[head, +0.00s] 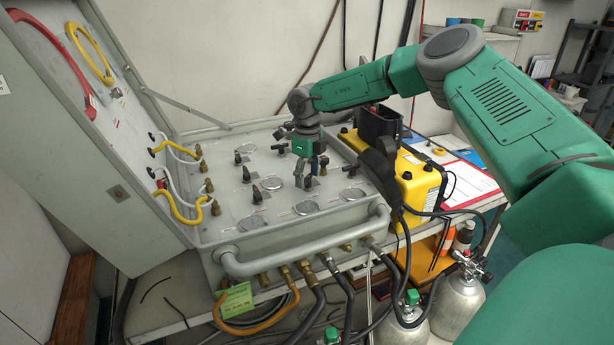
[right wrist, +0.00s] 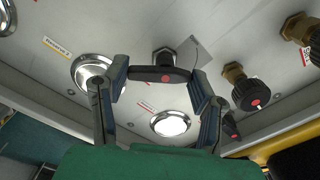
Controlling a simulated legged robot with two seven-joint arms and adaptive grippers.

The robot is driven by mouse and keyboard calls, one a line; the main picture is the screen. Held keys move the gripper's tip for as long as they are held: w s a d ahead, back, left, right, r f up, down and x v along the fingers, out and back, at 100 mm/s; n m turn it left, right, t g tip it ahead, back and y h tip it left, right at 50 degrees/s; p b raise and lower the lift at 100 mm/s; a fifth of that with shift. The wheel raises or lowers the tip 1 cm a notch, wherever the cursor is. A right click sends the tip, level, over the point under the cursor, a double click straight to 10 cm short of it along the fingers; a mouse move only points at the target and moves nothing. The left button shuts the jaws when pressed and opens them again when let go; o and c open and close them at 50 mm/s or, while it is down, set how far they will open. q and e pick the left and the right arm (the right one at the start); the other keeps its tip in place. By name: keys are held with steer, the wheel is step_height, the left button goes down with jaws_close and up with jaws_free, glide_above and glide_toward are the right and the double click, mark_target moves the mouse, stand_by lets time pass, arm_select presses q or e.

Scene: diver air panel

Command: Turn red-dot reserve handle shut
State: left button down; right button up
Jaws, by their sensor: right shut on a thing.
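The air panel (head: 222,200) is a grey box top with gauges, knobs and black handles. My right gripper (head: 309,177) reaches down onto its right part. In the head view the gripper largely hides this handle. My left gripper is not in view.
A black round knob with a red dot (right wrist: 250,95) on a brass fitting sits right of the held handle. Round gauges (right wrist: 171,124) are close by. A yellow case (head: 415,180) stands right of the panel. A grey tube rail (head: 300,262) runs along the front.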

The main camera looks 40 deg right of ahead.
steer(key=shift+w+d+r, duration=0.1)
steer(key=shift+w+r, duration=0.1)
steer(key=o, duration=1.2)
steer(key=shift+c, duration=0.2)
steer(key=shift+f, duration=0.2)
steer(key=shift+d, duration=0.1)
step_height(320, 180, up, 12)
steer(key=shift+w+f, duration=0.1)
